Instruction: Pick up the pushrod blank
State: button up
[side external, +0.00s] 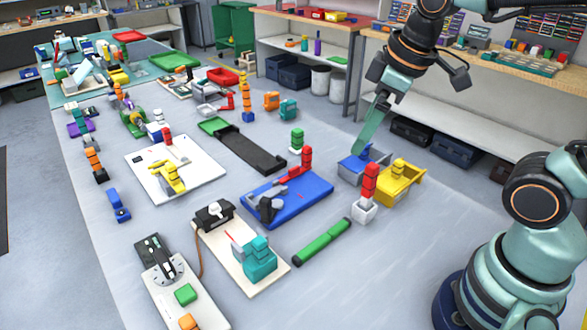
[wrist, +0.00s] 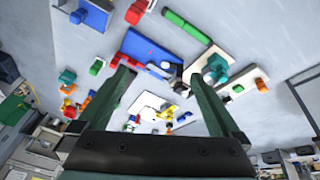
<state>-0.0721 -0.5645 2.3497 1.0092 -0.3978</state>
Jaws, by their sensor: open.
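The pushrod blank appears to be the long green rod (side external: 322,242) lying flat on the grey worktop. It lies to the right of the cream board and in front of the blue board. In the wrist view the rod (wrist: 186,26) shows near the top, beyond my fingertips. My gripper (side external: 358,147) is up at the back right, over or near the blue bin, well apart from the rod. In the wrist view my gripper (wrist: 161,69) has its two fingers spread with nothing between them.
A white cup with a red stack (side external: 364,207) stands between the rod and the yellow bin (side external: 397,190). The blue bin (side external: 351,177) is behind. The blue board (side external: 312,195) and cream board (side external: 222,250) flank the rod. Worktop right of the rod is clear.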

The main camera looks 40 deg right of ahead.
jog(key=m, duration=0.2)
jog(key=d+m+t, duration=0.1)
jog(key=shift+s+d+m, duration=0.3)
jog(key=shift+s+m, duration=0.1)
jog(key=shift+d+f+m+t, duration=0.1)
jog(key=shift+d+m+t, duration=0.15)
jog(key=shift+m, duration=0.25)
jog(key=shift+c, duration=0.6)
jog(key=shift+s+m, duration=0.1)
jog(key=shift+m, duration=0.2)
jog(key=c, duration=0.5)
